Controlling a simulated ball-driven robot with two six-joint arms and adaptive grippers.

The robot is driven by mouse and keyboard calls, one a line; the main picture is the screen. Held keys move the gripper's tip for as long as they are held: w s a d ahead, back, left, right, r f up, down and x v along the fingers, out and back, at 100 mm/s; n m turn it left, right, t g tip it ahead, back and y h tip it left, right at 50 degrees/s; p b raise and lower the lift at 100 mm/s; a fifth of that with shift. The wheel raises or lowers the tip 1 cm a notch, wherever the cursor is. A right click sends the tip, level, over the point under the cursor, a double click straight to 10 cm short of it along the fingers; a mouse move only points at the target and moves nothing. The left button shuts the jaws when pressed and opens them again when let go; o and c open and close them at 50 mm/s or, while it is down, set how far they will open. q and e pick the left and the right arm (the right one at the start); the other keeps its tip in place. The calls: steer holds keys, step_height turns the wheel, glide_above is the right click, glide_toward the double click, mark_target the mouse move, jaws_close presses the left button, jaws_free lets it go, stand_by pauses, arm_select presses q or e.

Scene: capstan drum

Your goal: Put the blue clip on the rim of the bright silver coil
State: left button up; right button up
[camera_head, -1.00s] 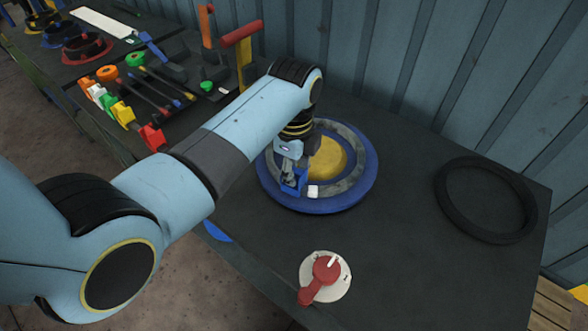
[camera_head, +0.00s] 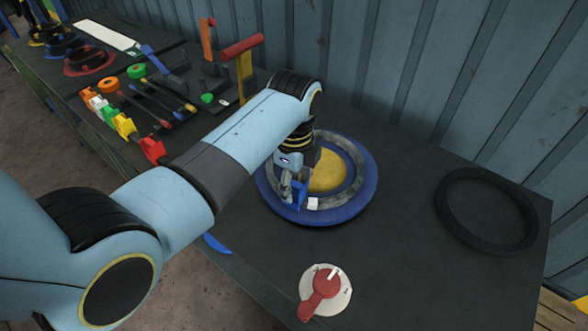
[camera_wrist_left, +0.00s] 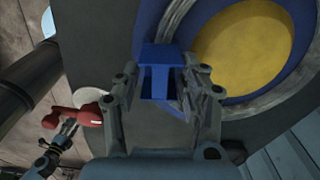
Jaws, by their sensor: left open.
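The blue clip (camera_head: 299,196) is at the near edge of the round blue drum (camera_head: 350,206), by the bright silver coil (camera_head: 355,160), a grey ring around a yellow centre. In the left wrist view the clip (camera_wrist_left: 160,55) shows between the fingers of my left gripper (camera_wrist_left: 160,84), which is open around it. The drum's rim lies just beyond the clip. I cannot tell whether the clip sits fully on the coil. In the head view my left gripper (camera_head: 293,188) partly hides the clip. What looks like my right gripper (camera_wrist_left: 68,130) shows small in the left wrist view.
A small white block (camera_head: 312,204) is beside the clip. A red lever on a white dial (camera_head: 325,290) is near the front edge. A black ring (camera_head: 447,215) lies at the right. Tools and coloured clips crowd the bench at the left (camera_head: 120,115).

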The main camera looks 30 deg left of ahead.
arm_select(q)
step_height(320, 180, up, 11)
steer(key=s+a+r+n+t, duration=0.2)
steer(key=s+a+n, duration=0.1)
steer(key=s+n, duration=0.65)
steer(key=s+a+r+n+t, duration=0.25)
steer(key=s+n, duration=0.45)
steer(key=s, duration=0.5)
step_height(320, 180, down, 42)
steer(key=s+a+g+y+b, duration=0.1)
steer(key=s+a+g+b, duration=0.15)
steer(key=b, duration=1.15)
steer(key=s+f+b, duration=0.4)
steer(key=s+f, duration=0.4)
steer(key=f, duration=0.4)
steer(key=s+a+f+g+b, duration=0.1)
steer(key=s+f+b, duration=0.4)
steer(key=s+f, duration=0.4)
step_height(320, 180, down, 3)
steer(key=shift+s+a+f+n, duration=0.1)
steer(key=shift+s+a+n, duration=0.1)
steer(key=shift+n, duration=0.15)
